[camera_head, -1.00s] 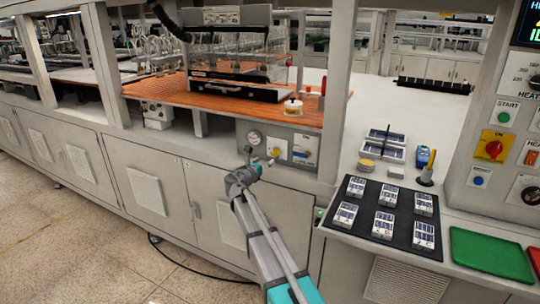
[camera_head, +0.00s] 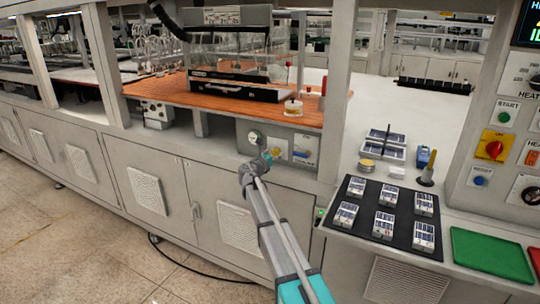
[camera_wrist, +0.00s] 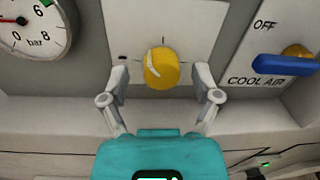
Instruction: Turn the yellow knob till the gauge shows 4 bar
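The yellow knob (camera_wrist: 161,68) sits on a pale plate in the wrist view, with a white pointer mark on its face slanting to the upper left. My gripper (camera_wrist: 161,74) is open, one finger on each side of the knob, with visible gaps between. The pressure gauge (camera_wrist: 34,28) is cut off at the top left of the wrist view. Its red needle points left, above the 0 and well short of the 6; the 4 mark is out of frame. In the head view the gauge (camera_head: 254,137) is small, and my gripper (camera_head: 264,160) is at the panel.
A blue cool-air lever (camera_wrist: 285,65) is right of the knob, near the right finger. A ledge lies below the knob plate. In the head view, a black mat (camera_head: 404,214) with several cells lies right of the panel, and an orange-brown worktop (camera_head: 225,103) is above it.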

